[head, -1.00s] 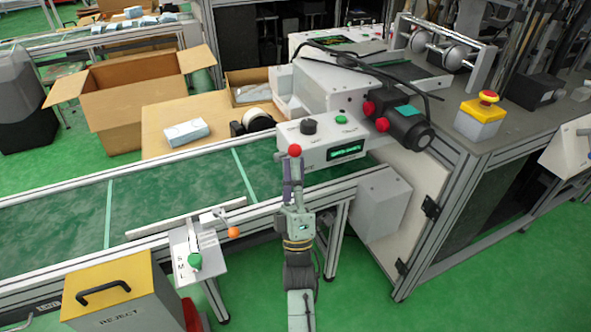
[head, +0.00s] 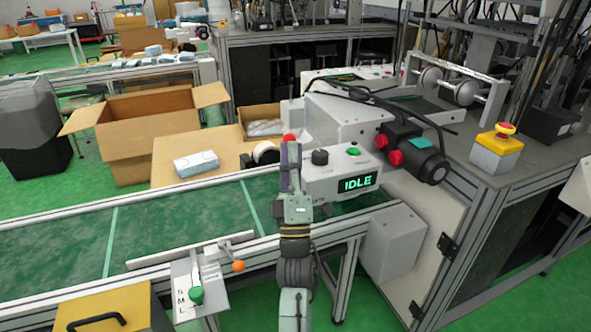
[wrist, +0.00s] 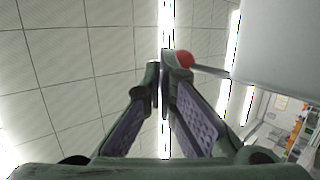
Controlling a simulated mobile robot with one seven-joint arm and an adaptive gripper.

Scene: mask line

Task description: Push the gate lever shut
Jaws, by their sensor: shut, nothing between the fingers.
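A lever with a red ball knob (head: 289,137) sticks out from the left part of the white control box (head: 329,184). In the wrist view the red ball (wrist: 185,58) is on a thin grey rod, just right of my fingertips. My gripper (head: 291,147) points up, shut and empty, in front of the lever and partly covering it in the head view. In the wrist view my gripper (wrist: 163,70) is very close to the ball; I cannot tell whether they touch. A second lever with an orange ball (head: 238,266) sits at the conveyor's front edge. I cannot read a gate label on either.
A green conveyor (head: 170,225) runs to the left. A green-knobbed slider (head: 196,294) and a yellow-topped bin (head: 115,308) stand in front. An open carton (head: 150,130) and a blue-white pack (head: 196,163) are behind.

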